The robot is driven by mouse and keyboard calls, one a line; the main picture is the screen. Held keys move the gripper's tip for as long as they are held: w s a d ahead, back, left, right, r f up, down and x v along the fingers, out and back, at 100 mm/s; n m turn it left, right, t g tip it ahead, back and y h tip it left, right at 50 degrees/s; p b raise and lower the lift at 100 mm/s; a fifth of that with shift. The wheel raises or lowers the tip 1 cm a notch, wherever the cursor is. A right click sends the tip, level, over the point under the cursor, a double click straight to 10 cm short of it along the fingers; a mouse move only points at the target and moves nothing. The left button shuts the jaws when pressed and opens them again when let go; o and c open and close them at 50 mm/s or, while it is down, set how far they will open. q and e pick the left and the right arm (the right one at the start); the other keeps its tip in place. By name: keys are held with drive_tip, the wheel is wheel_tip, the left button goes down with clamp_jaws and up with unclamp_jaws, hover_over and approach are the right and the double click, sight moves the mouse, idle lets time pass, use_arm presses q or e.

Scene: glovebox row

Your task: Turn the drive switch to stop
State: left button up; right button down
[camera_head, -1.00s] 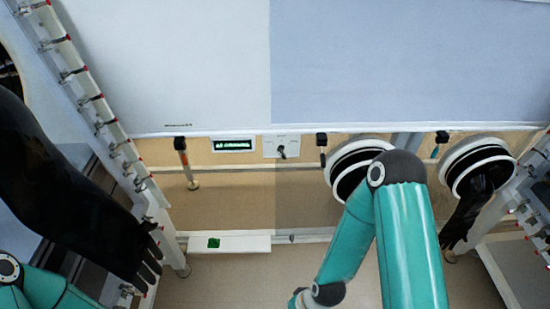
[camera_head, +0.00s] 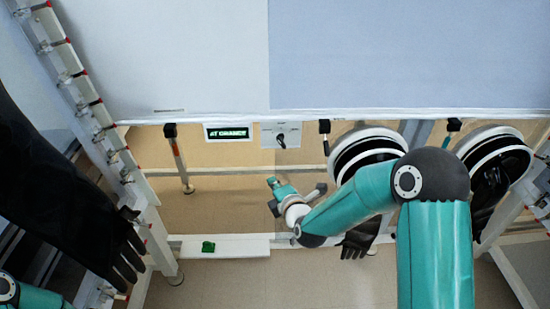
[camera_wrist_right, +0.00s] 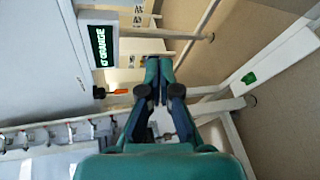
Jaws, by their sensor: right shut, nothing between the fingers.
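The drive switch (camera_head: 281,141) is a dark knob on a small pale plate under the front edge of the large white panel, right of a lit display (camera_head: 228,133). Its lever points down and slightly right. My right gripper (camera_head: 272,183) is below the switch and apart from it, with its fingers shut and empty. In the right wrist view the fingertips (camera_wrist_right: 159,63) meet, and the display (camera_wrist_right: 100,44) is to their left. I cannot clearly make out the switch there. My left gripper is out of view; only a bit of my left arm shows at the lower left.
Two round glove ports (camera_head: 365,152) are at the right, with black gloves hanging. Another long black glove (camera_head: 60,195) hangs at the left. A post (camera_head: 178,160) stands left of the display. A green item (camera_head: 208,247) lies on a white ledge (camera_head: 240,246) below.

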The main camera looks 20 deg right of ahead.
sight(281, 143)
drive_tip(key=w+r+n+t, duration=0.2)
drive_tip(key=w+n, duration=0.1)
drive_tip(key=w, duration=0.9)
use_arm(q)
drive_tip(key=shift+p, duration=0.4)
use_arm(e)
drive_tip(key=shift+h, duration=0.3)
drive_tip(key=d, duration=0.1)
drive_tip(key=d+r, duration=0.1)
drive_tip(key=s+d+r, duration=0.1)
drive_tip(key=d, duration=0.1)
